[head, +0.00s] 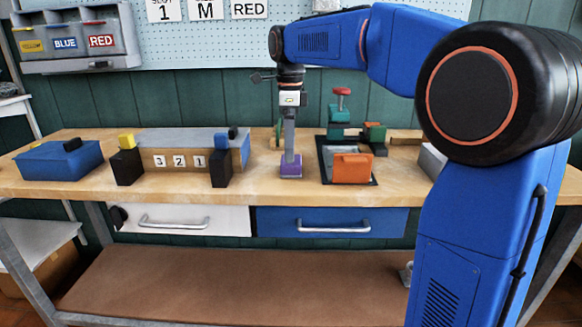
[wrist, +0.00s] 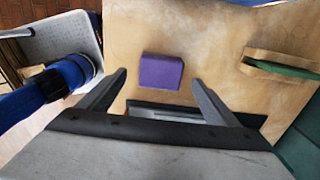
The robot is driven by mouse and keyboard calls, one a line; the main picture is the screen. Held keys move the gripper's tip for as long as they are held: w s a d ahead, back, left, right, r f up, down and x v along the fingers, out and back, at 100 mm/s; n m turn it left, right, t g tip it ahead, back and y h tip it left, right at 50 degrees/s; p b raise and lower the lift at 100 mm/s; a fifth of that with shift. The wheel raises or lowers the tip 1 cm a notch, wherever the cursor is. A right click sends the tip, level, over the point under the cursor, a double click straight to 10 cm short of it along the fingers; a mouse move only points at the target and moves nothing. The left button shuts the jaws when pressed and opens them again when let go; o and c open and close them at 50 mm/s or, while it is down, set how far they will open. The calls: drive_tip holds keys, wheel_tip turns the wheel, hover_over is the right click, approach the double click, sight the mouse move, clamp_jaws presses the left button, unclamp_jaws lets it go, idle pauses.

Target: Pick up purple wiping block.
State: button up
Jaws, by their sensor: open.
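The purple wiping block (head: 291,172) lies on the wooden workbench near its front edge, in the middle of the head view. My gripper (head: 290,153) points straight down over it, and the fingers end at about the block's top. In the wrist view the purple block (wrist: 161,71) shows as a flat rectangle centred between the two grey fingertips (wrist: 160,78). The fingers are open, with a clear gap on each side of the block. I cannot tell the exact height left between fingertips and block.
A black-edged tray (head: 326,176) with an orange block (head: 352,168) stands close on the right. A green vise-like device (head: 340,118) with a red knob is behind it. A numbered box (head: 180,159), black blocks and a blue box (head: 60,161) stand left. Bare bench lies just left of the purple block.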

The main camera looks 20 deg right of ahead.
sight(291, 166)
drive_tip(key=shift+f, duration=2.95)
drive_tip(key=c, duration=1.2)
